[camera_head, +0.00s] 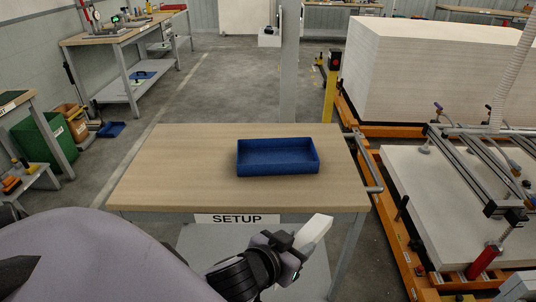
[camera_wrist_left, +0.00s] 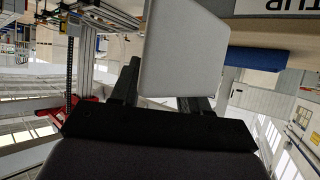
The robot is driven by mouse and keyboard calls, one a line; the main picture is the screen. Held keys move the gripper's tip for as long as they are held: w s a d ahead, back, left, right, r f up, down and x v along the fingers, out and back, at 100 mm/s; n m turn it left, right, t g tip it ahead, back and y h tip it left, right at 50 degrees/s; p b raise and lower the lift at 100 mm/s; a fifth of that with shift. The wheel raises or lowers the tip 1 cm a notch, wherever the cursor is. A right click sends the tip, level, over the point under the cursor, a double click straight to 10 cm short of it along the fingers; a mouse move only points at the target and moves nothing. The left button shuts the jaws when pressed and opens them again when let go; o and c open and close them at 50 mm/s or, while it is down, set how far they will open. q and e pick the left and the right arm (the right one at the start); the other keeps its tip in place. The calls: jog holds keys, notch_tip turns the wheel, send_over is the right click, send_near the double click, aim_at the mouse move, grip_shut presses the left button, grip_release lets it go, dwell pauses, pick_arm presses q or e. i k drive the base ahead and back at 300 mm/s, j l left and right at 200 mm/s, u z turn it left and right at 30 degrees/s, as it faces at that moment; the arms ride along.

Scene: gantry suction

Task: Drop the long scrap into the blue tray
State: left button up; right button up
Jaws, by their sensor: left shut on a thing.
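The blue tray (camera_head: 278,169) is empty and sits upright on the wooden SETUP table (camera_head: 180,170), right of its middle. My left gripper (camera_head: 291,245) is in front of the table's near edge, below the tray in the head view. It is shut on the long scrap (camera_head: 314,233), a pale white-grey piece that sticks out up and to the right, apart from the tray. In the left wrist view the scrap (camera_wrist_left: 185,55) stands between the dark fingers (camera_wrist_left: 160,92), and part of the blue tray (camera_wrist_left: 265,58) shows to its right. My right gripper is in neither view.
A metal rail (camera_head: 366,160) runs along the table's right side. Farther right are an orange frame with pale boards (camera_head: 430,60) and a gantry with suction cups (camera_head: 480,150). The tabletop around the tray is clear.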

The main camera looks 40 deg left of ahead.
aim_at(268, 160)
jog(key=i+j, duration=0.15)
jog(key=j, duration=0.2)
jog(key=i+j, duration=0.15)
jog(key=j, duration=0.2)
jog(key=i+j, duration=0.15)
jog(key=j, duration=0.15)
jog(key=i+j, duration=0.15)
jog(key=j, duration=0.2)
